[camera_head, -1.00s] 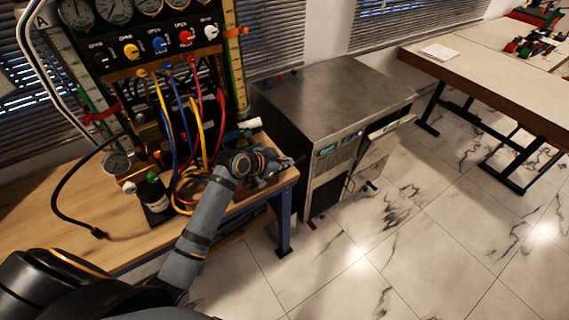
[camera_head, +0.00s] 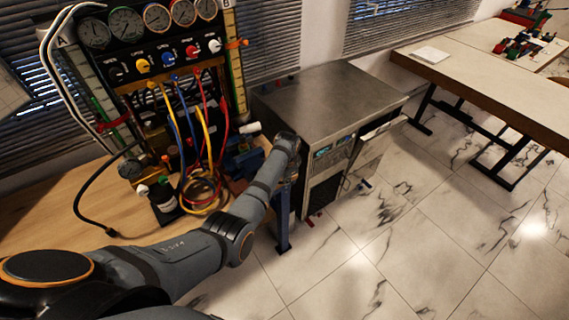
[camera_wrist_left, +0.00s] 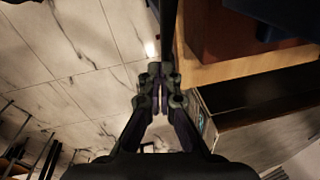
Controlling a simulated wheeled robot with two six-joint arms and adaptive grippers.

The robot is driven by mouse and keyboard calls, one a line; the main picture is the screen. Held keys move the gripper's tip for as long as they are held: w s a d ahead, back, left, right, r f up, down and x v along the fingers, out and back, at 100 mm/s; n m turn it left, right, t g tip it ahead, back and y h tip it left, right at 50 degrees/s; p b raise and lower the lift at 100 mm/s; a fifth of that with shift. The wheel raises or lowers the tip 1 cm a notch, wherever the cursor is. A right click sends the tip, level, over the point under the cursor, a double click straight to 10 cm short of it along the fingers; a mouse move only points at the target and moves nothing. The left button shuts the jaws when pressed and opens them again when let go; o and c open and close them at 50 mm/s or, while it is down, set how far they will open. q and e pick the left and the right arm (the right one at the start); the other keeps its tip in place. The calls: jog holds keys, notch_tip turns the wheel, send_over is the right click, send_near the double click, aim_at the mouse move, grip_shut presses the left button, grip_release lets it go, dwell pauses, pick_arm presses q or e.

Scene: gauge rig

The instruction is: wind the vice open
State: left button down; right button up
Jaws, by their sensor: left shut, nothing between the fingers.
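A blue vice (camera_head: 243,162) sits at the right end of the wooden bench, partly hidden behind my left arm. In the left wrist view, a dark blue part (camera_wrist_left: 275,12), which looks like the vice, shows at the top right above a reddish-brown block (camera_wrist_left: 225,38). My left gripper (camera_wrist_left: 158,88) is shut and empty, out past the bench's end, over the floor. In the head view it is mostly hidden by my wrist, just right of the vice. A dark upright bar (camera_wrist_left: 168,25) shows beyond the fingertips; I cannot tell what it belongs to. My right gripper is out of view.
The gauge panel (camera_head: 160,62) with coloured hoses stands on the bench (camera_head: 60,205) left of the vice. A steel cabinet (camera_head: 325,100) is close on the right. Open tiled floor (camera_head: 400,255) lies in front.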

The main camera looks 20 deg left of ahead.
pick_arm(q)
jog(key=shift+s+a+f, duration=0.15)
jog(key=shift+f, duration=0.25)
jog(key=shift+s+a+f, duration=0.1)
jog(key=shift+f, duration=0.35)
